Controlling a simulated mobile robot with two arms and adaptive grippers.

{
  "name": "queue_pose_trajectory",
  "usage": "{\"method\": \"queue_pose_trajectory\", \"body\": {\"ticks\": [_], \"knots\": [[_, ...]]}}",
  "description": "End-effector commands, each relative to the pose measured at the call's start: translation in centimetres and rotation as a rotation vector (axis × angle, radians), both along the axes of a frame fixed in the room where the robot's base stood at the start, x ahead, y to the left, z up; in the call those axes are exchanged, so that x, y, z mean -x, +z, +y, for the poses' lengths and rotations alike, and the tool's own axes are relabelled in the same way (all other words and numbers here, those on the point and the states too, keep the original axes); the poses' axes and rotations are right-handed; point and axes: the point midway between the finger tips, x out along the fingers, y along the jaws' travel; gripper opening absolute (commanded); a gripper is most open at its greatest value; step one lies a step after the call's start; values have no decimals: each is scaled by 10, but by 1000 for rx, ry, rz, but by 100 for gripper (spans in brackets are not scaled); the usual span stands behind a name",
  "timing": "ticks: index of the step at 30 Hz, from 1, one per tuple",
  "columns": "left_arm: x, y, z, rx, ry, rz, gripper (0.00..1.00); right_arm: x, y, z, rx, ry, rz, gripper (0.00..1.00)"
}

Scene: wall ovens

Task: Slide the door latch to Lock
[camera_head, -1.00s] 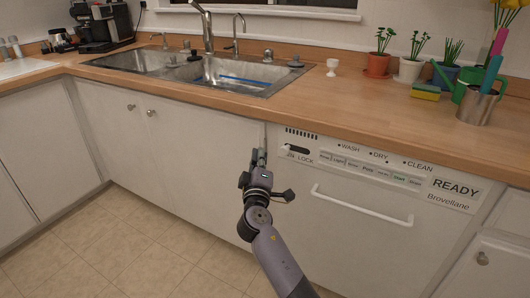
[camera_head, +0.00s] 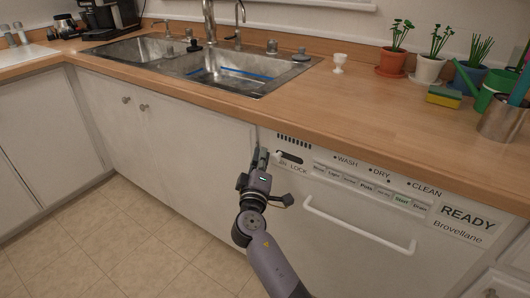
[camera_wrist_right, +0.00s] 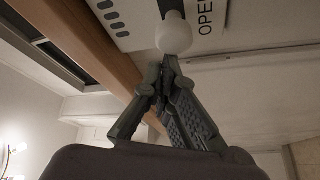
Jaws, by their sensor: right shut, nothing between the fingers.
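The dishwasher's door latch is a dark slot (camera_head: 292,158) at the upper left of its control panel, beside the word LOCK. In the right wrist view, its round white knob (camera_wrist_right: 173,34) stands out in front of the slot, near the OPEN label. My right gripper (camera_head: 260,156) is shut and empty, with its tips pointing up just left of the latch. In the right wrist view, its closed tips (camera_wrist_right: 167,66) are right by the knob; I cannot tell whether they touch it. My left gripper is not in view.
The wooden countertop (camera_head: 350,115) overhangs just above the panel. A white door handle (camera_head: 358,226) sticks out below and right of my right gripper. Cabinet doors (camera_head: 180,135) are to the left. The tiled floor (camera_head: 110,250) in front is clear.

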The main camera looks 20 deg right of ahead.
Motion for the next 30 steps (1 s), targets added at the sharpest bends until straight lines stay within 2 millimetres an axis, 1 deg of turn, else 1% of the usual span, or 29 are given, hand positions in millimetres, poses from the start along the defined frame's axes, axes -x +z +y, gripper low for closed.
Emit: {"method": "queue_pose_trajectory", "body": {"ticks": [11,15,18,21,24,30], "knots": [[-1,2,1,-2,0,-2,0,3,0,-2,0,-1,-1,0],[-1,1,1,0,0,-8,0,20,0,-15,-1,-3,0,0],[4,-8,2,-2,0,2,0,35,0,-28,0,-3,1,0],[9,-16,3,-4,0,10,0,47,0,-37,-1,-3,0,0],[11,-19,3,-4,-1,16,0,52,0,-41,1,-3,-1,0],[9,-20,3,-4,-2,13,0,53,0,-41,1,-3,-1,0]]}}
